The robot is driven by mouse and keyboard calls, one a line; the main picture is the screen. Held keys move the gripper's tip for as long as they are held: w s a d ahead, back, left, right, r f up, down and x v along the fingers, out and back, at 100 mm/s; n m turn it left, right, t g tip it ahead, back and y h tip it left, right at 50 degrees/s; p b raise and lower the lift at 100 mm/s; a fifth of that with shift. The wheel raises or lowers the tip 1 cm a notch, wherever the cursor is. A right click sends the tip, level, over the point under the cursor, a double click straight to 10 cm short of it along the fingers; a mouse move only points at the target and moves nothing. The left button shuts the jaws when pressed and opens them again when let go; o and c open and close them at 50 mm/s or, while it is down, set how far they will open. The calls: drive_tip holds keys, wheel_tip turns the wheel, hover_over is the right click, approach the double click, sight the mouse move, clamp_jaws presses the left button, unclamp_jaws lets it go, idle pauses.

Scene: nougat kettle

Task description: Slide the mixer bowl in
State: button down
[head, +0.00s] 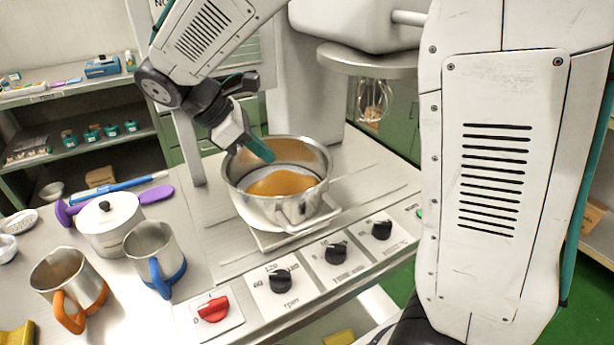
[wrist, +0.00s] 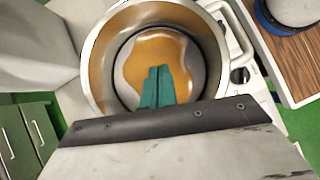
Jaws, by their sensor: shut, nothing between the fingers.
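The mixer bowl (head: 283,208) is a steel bowl with side handles, holding an orange-brown mass. It sits on a light sliding plate (head: 270,240) on the steel counter, to the left of the mixer head (head: 362,20) and its whisk (head: 372,98). My gripper (head: 262,152) has teal fingertips and is shut and empty.
A control panel with a red knob (head: 213,309) and black knobs (head: 281,281) runs along the front edge. A lidded pot (head: 109,222), a blue-handled jug (head: 153,252) and an orange-handled jug (head: 66,281) stand at left. Shelves (head: 75,92) stand behind.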

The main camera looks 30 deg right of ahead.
sight(314, 177)
drive_tip(key=x, duration=0.4)
drive_tip(key=d+r+x, duration=0.1)
drive_tip(key=x, duration=0.7)
drive_tip(key=shift+s+d, duration=0.1)
drive_tip(key=shift+d, duration=0.45)
drive_tip(key=shift+s+d+f, duration=0.1)
drive_tip(key=shift+d+f, duration=0.1)
drive_tip(key=shift+d, duration=0.2)
drive_tip(key=shift+d, duration=0.1)
